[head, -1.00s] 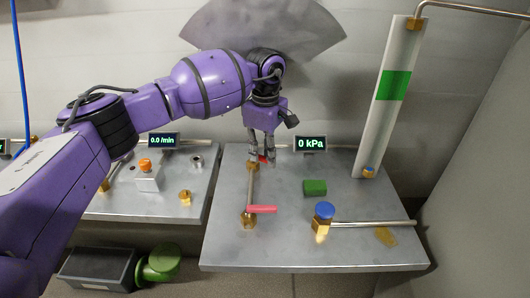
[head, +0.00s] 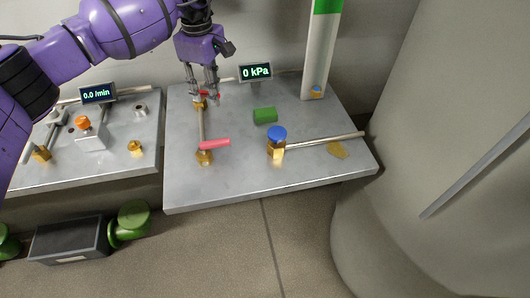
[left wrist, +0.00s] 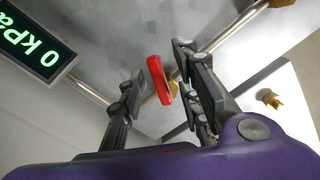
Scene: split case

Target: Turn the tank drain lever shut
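A small red lever (head: 210,93) sits on a brass valve at the back left of the right-hand metal bench. My left gripper (head: 203,92) points down over it and partly hides it. In the left wrist view the red lever (left wrist: 159,80) shows between the spread fingers of the left gripper (left wrist: 160,62), with a gap visible on each side. No label shows which is the drain. My right gripper is out of view.
The bench (head: 240,180) also bears a blue-knobbed brass valve (head: 276,140), a green block (head: 265,116), a display reading 0 kPa (head: 256,72) and a tall gauge (head: 321,50). A pipe (head: 200,125) joins the two red-lever valves. A second bench (head: 110,170) stands left.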

